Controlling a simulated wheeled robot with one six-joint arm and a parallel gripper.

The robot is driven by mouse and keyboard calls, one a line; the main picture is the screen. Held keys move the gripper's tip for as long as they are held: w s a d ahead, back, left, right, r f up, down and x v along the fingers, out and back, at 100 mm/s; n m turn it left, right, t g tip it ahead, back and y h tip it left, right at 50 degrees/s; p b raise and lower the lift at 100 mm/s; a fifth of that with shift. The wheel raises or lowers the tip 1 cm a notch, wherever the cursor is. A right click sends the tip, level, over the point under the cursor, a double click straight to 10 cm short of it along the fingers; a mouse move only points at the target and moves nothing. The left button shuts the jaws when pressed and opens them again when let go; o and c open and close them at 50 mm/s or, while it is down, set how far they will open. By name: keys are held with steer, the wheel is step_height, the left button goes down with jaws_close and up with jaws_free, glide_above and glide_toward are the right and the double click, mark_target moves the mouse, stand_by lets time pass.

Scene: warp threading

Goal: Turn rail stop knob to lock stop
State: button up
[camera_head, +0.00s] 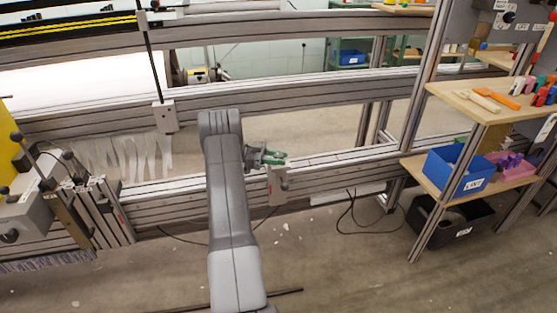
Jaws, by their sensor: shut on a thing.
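The rail stop (277,187) is a light grey block on the front lower rail (330,181), right of my arm. My gripper (274,156), with green fingers, is just above and behind the top of this block. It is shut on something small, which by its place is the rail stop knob. The knob itself is hidden by the fingers, so its turn angle cannot be told. My grey arm covers the rail just left of the gripper.
Another grey block (165,117) with an upright rod sits on the rail behind, upper left. On the right, a shelf rack (480,109) holds a blue bin (457,171) and tools. A black crate (452,222) and loose cables lie on the floor. The rail right of the stop is clear.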

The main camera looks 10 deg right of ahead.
stand_by(0.5)
steer(key=o, duration=0.9)
steer(key=shift+o, duration=0.2)
